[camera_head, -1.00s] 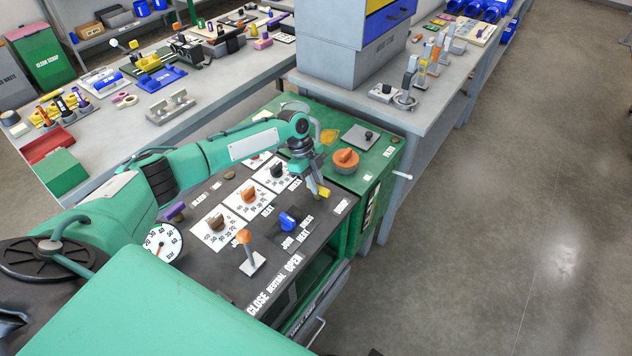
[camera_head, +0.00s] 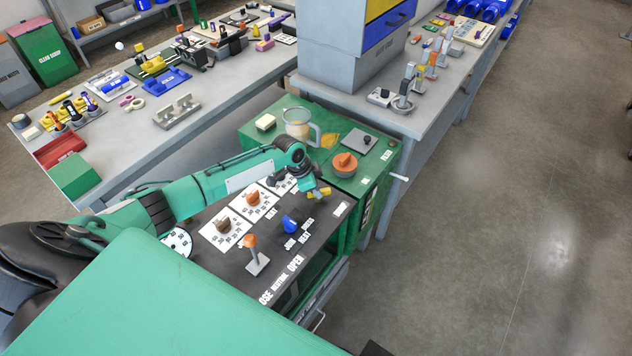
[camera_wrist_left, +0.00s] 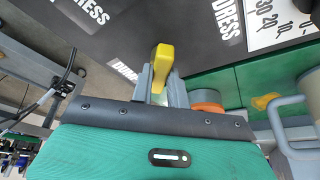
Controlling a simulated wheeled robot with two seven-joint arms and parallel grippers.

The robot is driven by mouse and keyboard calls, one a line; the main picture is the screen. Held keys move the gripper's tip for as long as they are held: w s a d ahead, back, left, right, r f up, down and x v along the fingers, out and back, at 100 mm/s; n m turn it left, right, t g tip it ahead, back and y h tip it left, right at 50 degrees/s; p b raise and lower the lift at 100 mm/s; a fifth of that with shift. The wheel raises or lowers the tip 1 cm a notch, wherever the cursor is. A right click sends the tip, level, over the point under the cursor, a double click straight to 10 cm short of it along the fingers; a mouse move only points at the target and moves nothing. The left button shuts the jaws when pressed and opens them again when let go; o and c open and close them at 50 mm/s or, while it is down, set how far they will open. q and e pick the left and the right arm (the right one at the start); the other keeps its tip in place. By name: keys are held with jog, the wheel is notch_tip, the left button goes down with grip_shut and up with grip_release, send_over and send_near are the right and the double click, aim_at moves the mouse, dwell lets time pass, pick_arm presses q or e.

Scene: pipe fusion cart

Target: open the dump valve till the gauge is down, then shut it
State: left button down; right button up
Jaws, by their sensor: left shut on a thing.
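My left gripper (camera_head: 316,188) is over the far right part of the black control panel (camera_head: 315,226), shut on a yellow handle (camera_head: 325,191). In the left wrist view the yellow handle (camera_wrist_left: 162,62) stands between the grey fingers (camera_wrist_left: 160,88). It appears to be the dump valve's handle; the label beside it is partly covered. The round white gauge (camera_head: 179,242) is at the panel's left end. My left arm covers much of it, and its needle cannot be read now. My right gripper is not in view.
An orange-handled lever (camera_head: 252,252), a blue knob (camera_head: 290,224) and several dials sit on the panel close to my arm. A clear jug (camera_head: 297,123) and an orange knob (camera_head: 345,162) are on the green top behind. Open floor lies to the right.

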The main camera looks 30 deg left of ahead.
pick_arm(q)
jog(key=n+p, duration=0.1)
jog(key=n+t+y+p, duration=0.1)
jog(key=n+p, duration=0.3)
jog(key=shift+s+d+r+y, duration=0.1)
jog(key=shift+d+r+y, duration=0.15)
jog(key=shift+r+y, duration=0.05)
jog(key=shift+f+n+t+y+p, duration=0.1)
jog(key=shift+n+t+y+p, duration=0.2)
jog(key=shift+n+p, duration=0.8)
jog(key=shift+f+n+y+p, duration=0.1)
jog(key=shift+n+y+p, duration=0.25)
jog(key=shift+n, duration=0.35)
jog(key=c, duration=1.5)
grip_release()
jog(key=shift+o, duration=0.7)
jog(key=shift+s, duration=0.1)
jog(key=b+v, duration=0.3)
jog(key=v, duration=1)
jog(key=shift+r, duration=0.35)
